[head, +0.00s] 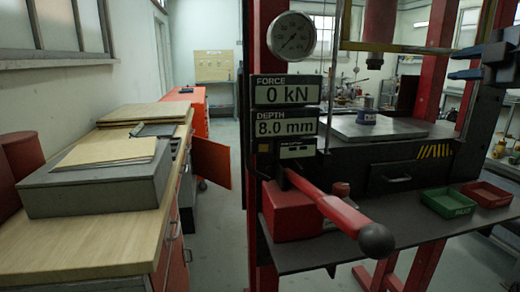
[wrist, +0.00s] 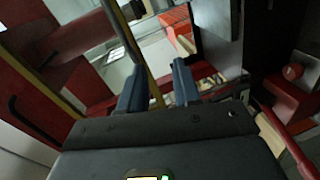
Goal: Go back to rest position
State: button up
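My gripper (head: 453,64) is at the upper right of the head view, in front of the red press frame (head: 437,40). Its two blue-grey fingers are apart, with nothing between them. In the wrist view my gripper (wrist: 158,78) also shows open and empty, with a yellow bar crossing behind the gap. The gripper is apart from the press lever (head: 330,205), which has a red arm and a black knob and points toward the camera.
A round gauge (head: 291,36) sits above displays reading 0 kN (head: 287,91) and 8.0 mm (head: 287,123). A green tray (head: 447,203) and a red tray (head: 487,194) are on the press shelf (head: 350,242). A wooden workbench (head: 80,250) stands left; floor shows between.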

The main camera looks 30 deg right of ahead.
jog(key=w+a+f+m, duration=0.3)
jog(key=a+f, duration=0.2)
jog(key=f, duration=0.4)
jog(key=w+a+f+m, duration=0.2)
jog(key=a+f+m, duration=0.15)
jog(key=f, duration=0.65)
jog(key=s+a+f+m, duration=0.2)
jog(key=a+f, duration=0.5)
jog(key=f, duration=0.1)
jog(key=s+a+f+m, duration=0.3)
jog(key=a+f, duration=0.4)
jog(key=f, duration=0.1)
jog(key=s+a+f+m+y, duration=0.1)
jog(key=s+a+f, duration=0.2)
jog(key=s+a, duration=0.35)
jog(key=s+a+f+m, duration=0.1)
jog(key=s+a+f, duration=0.35)
jog(key=s, duration=0.25)
jog(key=s+a+r+y, duration=0.1)
jog(key=s+a, duration=0.2)
jog(key=s, duration=0.5)
jog(key=s+a+r+y, duration=0.2)
jog(key=s+a, duration=0.1)
jog(key=s, duration=0.5)
jog(key=shift+s+a+r+g, duration=0.15)
jog(key=shift+a+r+g, duration=0.05)
jog(key=shift+r+g, duration=0.1)
